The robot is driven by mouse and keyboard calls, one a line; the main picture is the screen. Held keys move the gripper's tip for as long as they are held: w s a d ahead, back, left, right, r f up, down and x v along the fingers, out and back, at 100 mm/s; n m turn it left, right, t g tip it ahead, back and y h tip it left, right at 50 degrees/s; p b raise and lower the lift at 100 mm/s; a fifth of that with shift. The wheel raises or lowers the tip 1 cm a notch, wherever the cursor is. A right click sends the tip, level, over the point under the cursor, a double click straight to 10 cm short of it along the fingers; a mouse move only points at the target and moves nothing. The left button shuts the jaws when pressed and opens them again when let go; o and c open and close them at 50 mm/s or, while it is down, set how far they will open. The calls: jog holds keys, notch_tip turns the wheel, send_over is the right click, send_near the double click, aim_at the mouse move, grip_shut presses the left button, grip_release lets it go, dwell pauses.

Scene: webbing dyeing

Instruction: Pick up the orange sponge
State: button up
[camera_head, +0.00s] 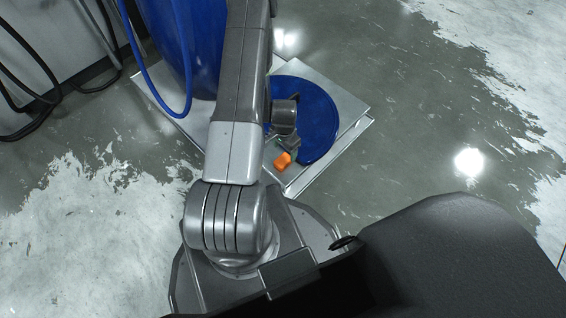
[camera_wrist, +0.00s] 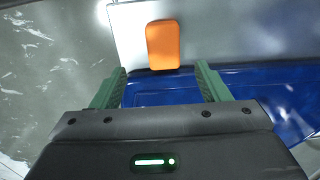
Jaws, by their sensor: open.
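The orange sponge (camera_wrist: 163,45) is a small rounded block in the wrist view, above and between my finger tips. It lies at the edge of the blue round lid (camera_wrist: 230,85), beside or on the pale metal platform (camera_wrist: 127,32). My gripper (camera_wrist: 160,80) is open, with its two green fingers apart on either side and nothing between them. In the head view the sponge (camera_head: 283,161) shows just below the gripper end of my arm, near the platform's front corner. My arm hides part of the lid and platform there, and the fingers are hard to make out.
A large blue drum (camera_head: 185,45) stands on the platform behind my arm, with a blue hose (camera_head: 150,90) hanging beside it. Black cables (camera_head: 35,110) hang along the wall at left. The wet, patchy floor (camera_head: 420,110) to the right is clear.

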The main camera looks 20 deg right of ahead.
aim_at(283, 160)
jog(key=f+b, duration=0.1)
jog(key=f, duration=0.3)
jog(key=f+b, duration=0.2)
jog(key=f, duration=0.2)
jog(key=shift+w+a+f, duration=0.2)
jog(key=shift+f, duration=0.05)
jog(key=shift+r, duration=0.1)
jog(key=c, duration=1.1)
jog(key=shift+o, duration=0.2)
notch_tip(283, 160, up, 10)
jog(key=p, duration=0.3)
jog(key=shift+p, duration=0.3)
